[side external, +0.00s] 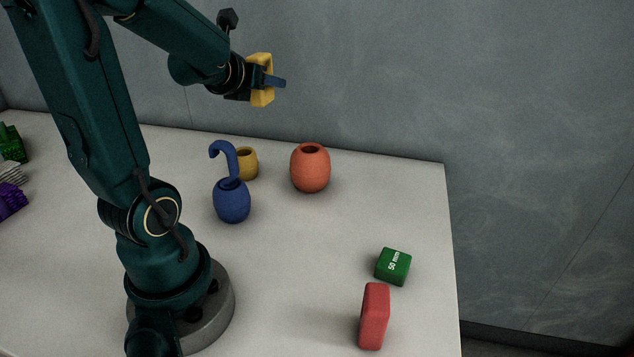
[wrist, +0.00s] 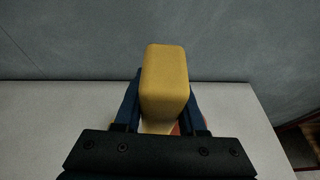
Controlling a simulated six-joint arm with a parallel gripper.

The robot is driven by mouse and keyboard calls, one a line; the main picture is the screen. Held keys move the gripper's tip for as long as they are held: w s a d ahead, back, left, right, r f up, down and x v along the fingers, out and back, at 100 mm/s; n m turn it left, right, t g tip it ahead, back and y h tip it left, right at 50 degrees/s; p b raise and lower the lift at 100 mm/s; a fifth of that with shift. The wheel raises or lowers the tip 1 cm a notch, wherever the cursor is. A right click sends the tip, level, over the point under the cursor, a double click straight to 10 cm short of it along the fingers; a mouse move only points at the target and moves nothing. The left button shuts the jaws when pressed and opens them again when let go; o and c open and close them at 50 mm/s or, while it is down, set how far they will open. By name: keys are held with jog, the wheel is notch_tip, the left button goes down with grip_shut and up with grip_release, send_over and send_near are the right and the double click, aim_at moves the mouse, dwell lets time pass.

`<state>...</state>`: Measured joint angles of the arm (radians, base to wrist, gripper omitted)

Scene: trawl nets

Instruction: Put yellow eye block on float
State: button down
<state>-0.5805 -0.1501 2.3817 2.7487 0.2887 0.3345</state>
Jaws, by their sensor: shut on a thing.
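The yellow eye block (side external: 262,97) is held high above the back of the table; in the wrist view the block (wrist: 164,80) fills the space between the fingers. My gripper (side external: 270,82) is shut on it, with one blue finger showing across it. An orange-red barrel-shaped float (side external: 310,170) with a dark hole in its top stands upright on the table, below and right of the block. In the wrist view the block hides most of what is beneath.
A green block (side external: 393,266) with white lettering and an upright red block (side external: 375,316) sit at the right front of the table (side external: 290,270). Green (side external: 11,143), white and purple (side external: 10,201) items lie at the far left. A grey wall rises behind the table.

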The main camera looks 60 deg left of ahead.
jog(key=shift+n+g+y, duration=0.4)
jog(key=shift+n, duration=0.1)
jog(key=w+d+f, duration=0.1)
jog(key=w+f, duration=0.1)
jog(key=w+d+f, duration=0.1)
jog(key=w+f, duration=0.1)
jog(key=w, duration=0.1)
jog(key=w+d+f, duration=0.1)
jog(key=w+f, duration=0.1)
jog(key=w, duration=0.1)
jog(key=shift+d+f, duration=0.1)
jog(key=shift+d, duration=0.1)
jog(key=shift+f, duration=2)
jog(key=shift+f, duration=0.2)
jog(key=shift+c, duration=2.4)
grip_release()
jog(key=shift+r, duration=0.1)
